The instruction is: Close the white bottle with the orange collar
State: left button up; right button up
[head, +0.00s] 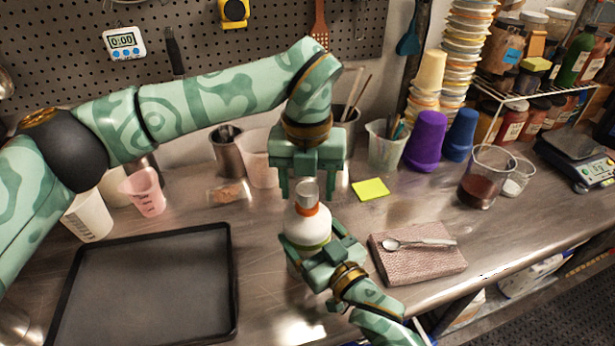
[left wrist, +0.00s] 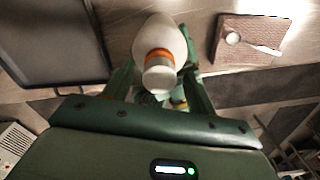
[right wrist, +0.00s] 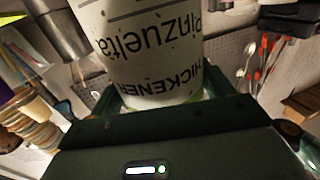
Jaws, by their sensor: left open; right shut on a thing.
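My right gripper (head: 318,248) is shut on the bottle's lower body. In the right wrist view, the bottle (right wrist: 150,50) fills the space between the fingers and shows printed lettering. My left gripper (head: 307,196) is open and points down from above, a finger on each side of the cap. The left wrist view shows the cap (left wrist: 159,76) between the fingers, apart from both.
A black-rimmed tray (head: 232,290) lies at left. A folded cloth (head: 400,268) with a spoon (head: 415,243) lies at right. A yellow note (head: 370,189), a purple cup (head: 426,140) and containers with tools stand behind. A pink measuring cup (head: 144,191) stands at back left.

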pick_arm(q)
jog(key=c, duration=1)
jog(key=shift+c, duration=0.2)
jog(key=shift+m, duration=1)
jog(key=o, duration=1.1)
jog(key=shift+o, duration=0.2)
jog(key=shift+r, duration=0.15)
notch_tip(320, 180, up, 12)
